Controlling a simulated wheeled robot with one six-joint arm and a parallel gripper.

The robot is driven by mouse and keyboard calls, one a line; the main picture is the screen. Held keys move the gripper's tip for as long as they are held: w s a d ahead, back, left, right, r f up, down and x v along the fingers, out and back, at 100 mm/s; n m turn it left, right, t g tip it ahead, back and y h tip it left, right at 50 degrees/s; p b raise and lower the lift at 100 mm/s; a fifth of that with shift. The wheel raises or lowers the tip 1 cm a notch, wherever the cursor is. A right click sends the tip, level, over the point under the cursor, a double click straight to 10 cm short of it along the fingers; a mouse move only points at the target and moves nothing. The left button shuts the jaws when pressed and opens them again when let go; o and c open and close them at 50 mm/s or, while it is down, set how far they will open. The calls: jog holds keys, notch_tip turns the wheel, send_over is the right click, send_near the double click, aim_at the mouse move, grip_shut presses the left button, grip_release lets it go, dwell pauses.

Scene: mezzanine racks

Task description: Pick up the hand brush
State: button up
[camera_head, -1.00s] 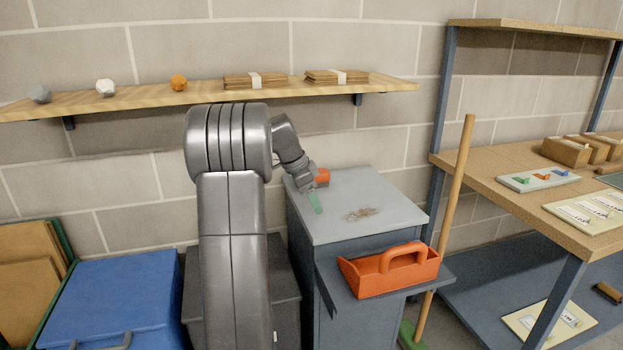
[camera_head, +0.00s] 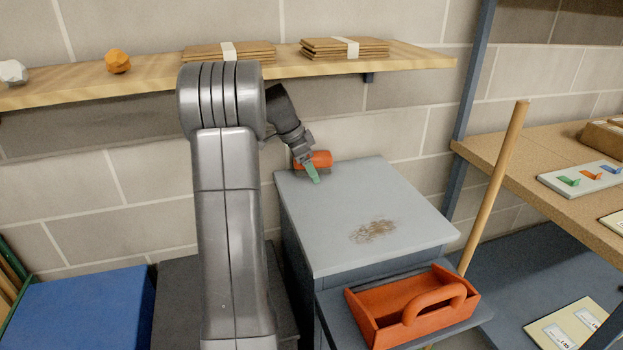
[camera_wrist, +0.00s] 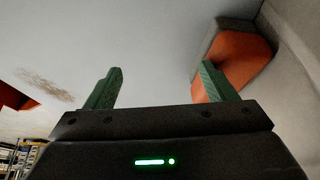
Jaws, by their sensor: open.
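An orange object with a grey part, which looks like the hand brush (camera_head: 320,159), lies at the back of the grey cabinet top (camera_head: 350,200), by the wall. In the wrist view the orange and grey piece (camera_wrist: 245,62) is at the upper right, partly behind the right finger. My gripper (camera_head: 315,175) is just in front of it in the head view and hides part of it. In the wrist view my gripper (camera_wrist: 160,86) has its green fingers wide apart with nothing between them. I cannot tell whether the right finger touches the brush.
A brown stain (camera_head: 373,231) marks the cabinet top. An orange tote with a handle (camera_head: 372,328) sits on a lower ledge in front. A wooden pole (camera_head: 500,165) leans at the right near a rack. A wall shelf (camera_head: 424,60) holds cardboard stacks above. A blue bin (camera_head: 80,315) is lower left.

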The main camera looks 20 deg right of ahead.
aim_at(319, 186)
jog(key=x, duration=0.4)
jog(key=shift+r, duration=0.1)
grip_shut()
grip_release()
dwell(0.4)
jog(key=v, duration=0.7)
jog(key=shift+w+a, duration=0.15)
jog(key=shift+a, duration=0.1)
